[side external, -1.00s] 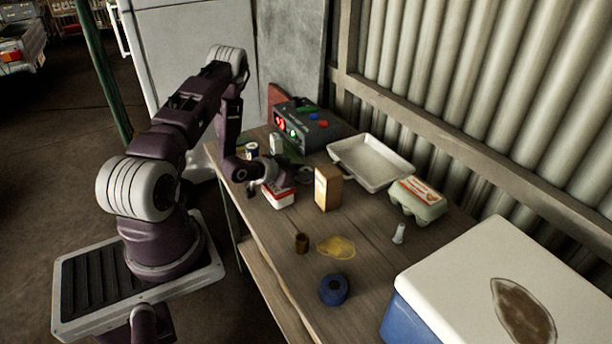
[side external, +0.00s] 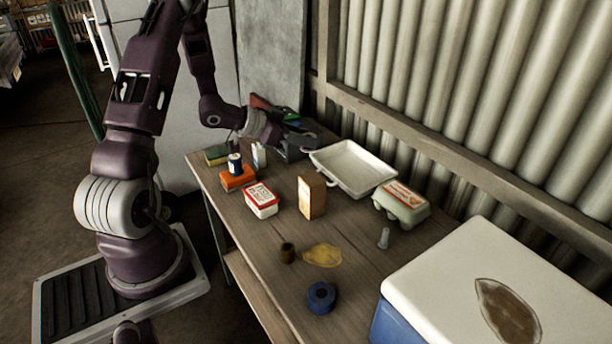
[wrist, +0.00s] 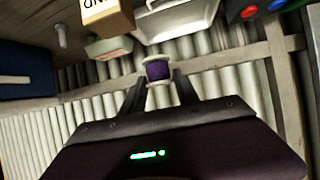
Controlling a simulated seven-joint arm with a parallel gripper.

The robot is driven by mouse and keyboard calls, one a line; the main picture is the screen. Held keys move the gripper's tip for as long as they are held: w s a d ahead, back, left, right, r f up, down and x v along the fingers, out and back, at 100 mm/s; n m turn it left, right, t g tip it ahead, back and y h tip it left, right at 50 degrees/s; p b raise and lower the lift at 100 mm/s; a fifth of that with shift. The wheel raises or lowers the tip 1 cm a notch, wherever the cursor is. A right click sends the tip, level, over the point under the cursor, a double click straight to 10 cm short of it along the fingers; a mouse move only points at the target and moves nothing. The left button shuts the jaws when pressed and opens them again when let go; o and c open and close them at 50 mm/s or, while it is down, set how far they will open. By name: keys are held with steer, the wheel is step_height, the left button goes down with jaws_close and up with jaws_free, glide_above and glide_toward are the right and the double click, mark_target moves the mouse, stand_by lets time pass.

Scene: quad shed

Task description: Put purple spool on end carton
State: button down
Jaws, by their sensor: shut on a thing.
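The purple spool (wrist: 158,70), with pale ends, is between the two fingers of my gripper (wrist: 160,88) in the wrist view. The gripper is shut on it and holds it up. In the side view my gripper (side external: 305,143) is in the air near the dark button box; the spool cannot be made out there. A tan upright carton (side external: 311,197) stands mid-table, apart from the gripper; its lettered side also shows in the wrist view (wrist: 104,13). A greenish egg carton (side external: 402,203) with an orange label stands to its right.
A white tray (side external: 352,167) lies behind the tan carton. A red-and-white tub (side external: 261,200) stands to its left. A large cooler (side external: 470,290) fills the right.

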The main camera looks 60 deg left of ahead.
mark_target(307, 179)
steer(key=s+d+r+m+h, duration=0.2)
steer(key=d+r+m+h, duration=0.1)
steer(key=d+r, duration=0.1)
steer(key=shift+g, duration=0.4)
steer(key=f, duration=0.9)
steer(key=shift+w+d+f, duration=0.15)
steer(key=shift+d, duration=0.15)
steer(key=shift+f, duration=0.15)
steer(key=c, duration=0.9)
jaws_free()
